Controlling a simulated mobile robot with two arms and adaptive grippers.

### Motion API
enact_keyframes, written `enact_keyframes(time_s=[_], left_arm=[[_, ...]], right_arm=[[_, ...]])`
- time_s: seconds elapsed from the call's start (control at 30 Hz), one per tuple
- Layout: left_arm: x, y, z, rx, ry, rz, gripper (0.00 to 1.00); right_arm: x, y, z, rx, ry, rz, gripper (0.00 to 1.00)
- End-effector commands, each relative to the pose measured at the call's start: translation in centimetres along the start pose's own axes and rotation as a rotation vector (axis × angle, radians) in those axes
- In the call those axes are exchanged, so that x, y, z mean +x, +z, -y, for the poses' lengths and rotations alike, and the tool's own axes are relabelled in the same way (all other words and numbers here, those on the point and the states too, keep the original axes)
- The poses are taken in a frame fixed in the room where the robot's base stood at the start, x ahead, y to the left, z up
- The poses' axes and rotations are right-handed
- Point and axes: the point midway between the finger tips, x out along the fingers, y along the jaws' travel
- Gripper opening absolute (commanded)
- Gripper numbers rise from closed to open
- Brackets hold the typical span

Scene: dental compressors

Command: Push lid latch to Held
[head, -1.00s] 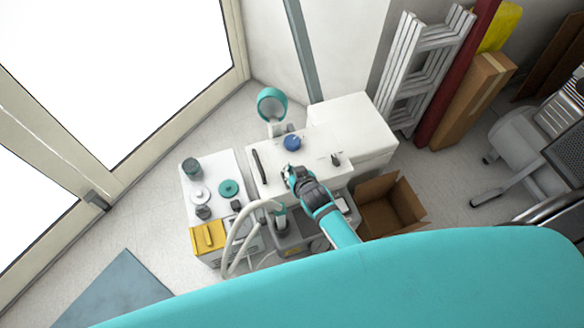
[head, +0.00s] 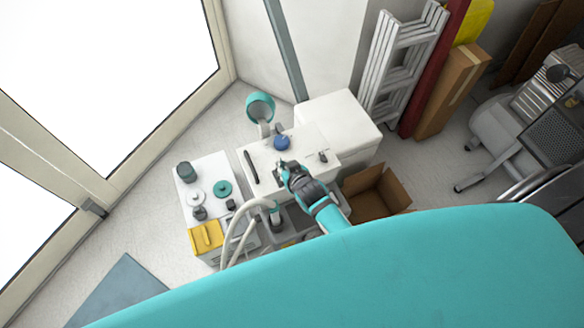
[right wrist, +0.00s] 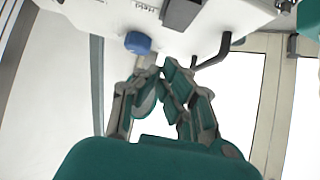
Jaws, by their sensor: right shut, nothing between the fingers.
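A white cabinet (head: 262,152) has a blue knob (head: 282,142), a long dark bar handle (head: 251,168) at its left and a small dark lever (head: 322,157) at its right. Which part is the lid latch I cannot tell for sure. My right gripper (head: 279,167) is over the cabinet, between bar handle and lever, below the knob in the picture. In the right wrist view its fingers (right wrist: 161,74) are shut and empty, beside the blue knob (right wrist: 138,43) and the bent dark bar (right wrist: 214,53). Contact is unclear. My left gripper is not in view.
A white bench (head: 203,165) with teal and grey parts and a yellow box (head: 206,237) stands left. Pale hoses (head: 236,232) curve near my right arm. An open cardboard box (head: 375,192) is at right. A teal round lamp-like part (head: 260,105) stands behind.

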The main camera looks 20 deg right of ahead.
Motion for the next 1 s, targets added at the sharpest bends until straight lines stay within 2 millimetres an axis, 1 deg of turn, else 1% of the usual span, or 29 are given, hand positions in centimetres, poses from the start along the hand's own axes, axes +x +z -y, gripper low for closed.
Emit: enact_keyframes(time_s=[0.03,0.2,0.3,0.4,0.57,0.87,0.97,1.0], left_arm=[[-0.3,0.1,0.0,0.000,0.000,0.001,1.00],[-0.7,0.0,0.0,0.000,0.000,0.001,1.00],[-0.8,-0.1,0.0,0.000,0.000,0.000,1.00],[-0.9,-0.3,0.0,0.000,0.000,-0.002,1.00],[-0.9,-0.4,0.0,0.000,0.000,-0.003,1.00],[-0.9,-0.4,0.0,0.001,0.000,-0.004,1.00],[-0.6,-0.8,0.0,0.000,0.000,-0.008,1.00],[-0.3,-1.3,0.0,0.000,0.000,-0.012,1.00]], right_arm=[[-1.4,0.2,0.0,0.000,0.000,0.006,0.00],[-4.8,-0.3,0.0,0.001,0.000,0.006,0.00],[-6.4,-0.5,0.0,0.000,0.000,0.006,0.00],[-7.5,-0.6,0.0,0.000,0.000,0.006,0.00],[-8.2,-0.8,0.0,0.000,-0.001,0.005,0.00],[-8.2,-0.8,0.0,0.000,0.000,0.005,0.00],[-7.9,-0.6,0.0,0.000,0.001,0.000,0.00],[-7.8,-0.5,-0.1,0.000,0.002,-0.006,0.00]])
